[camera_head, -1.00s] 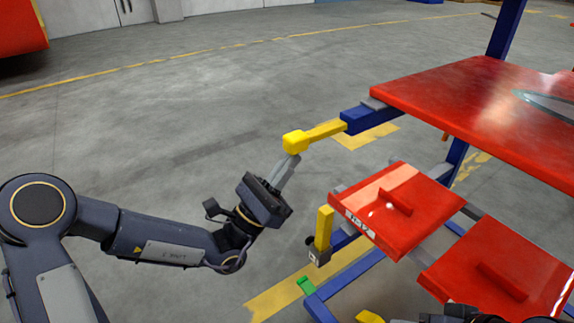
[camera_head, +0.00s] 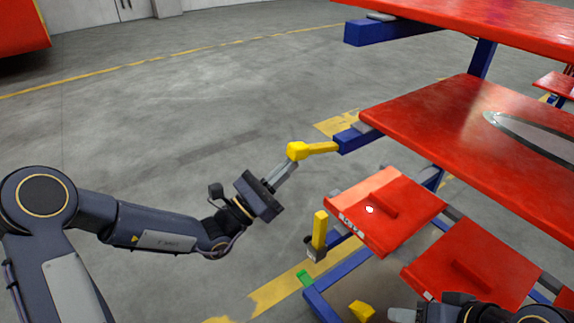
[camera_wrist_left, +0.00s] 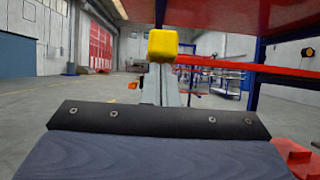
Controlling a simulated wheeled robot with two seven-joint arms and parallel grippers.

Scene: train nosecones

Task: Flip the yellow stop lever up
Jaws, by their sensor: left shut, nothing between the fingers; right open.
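The yellow stop lever (camera_head: 318,149) sticks out left from the end of a blue beam (camera_head: 357,138) under the middle red shelf. Its thick outer end is angled slightly up from the beam's line. My left gripper (camera_head: 287,168) is shut and empty, with its fingertips just under that thick end, seemingly touching it. In the left wrist view, the yellow lever end (camera_wrist_left: 162,46) sits at the tips of the closed fingers (camera_wrist_left: 160,85). My right gripper (camera_head: 402,314) shows only partly at the bottom edge, low and away from the lever.
Red shelves (camera_head: 470,120) on a blue frame fill the right side. Another yellow piece (camera_head: 362,311) shows lower down. The grey floor to the left is open.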

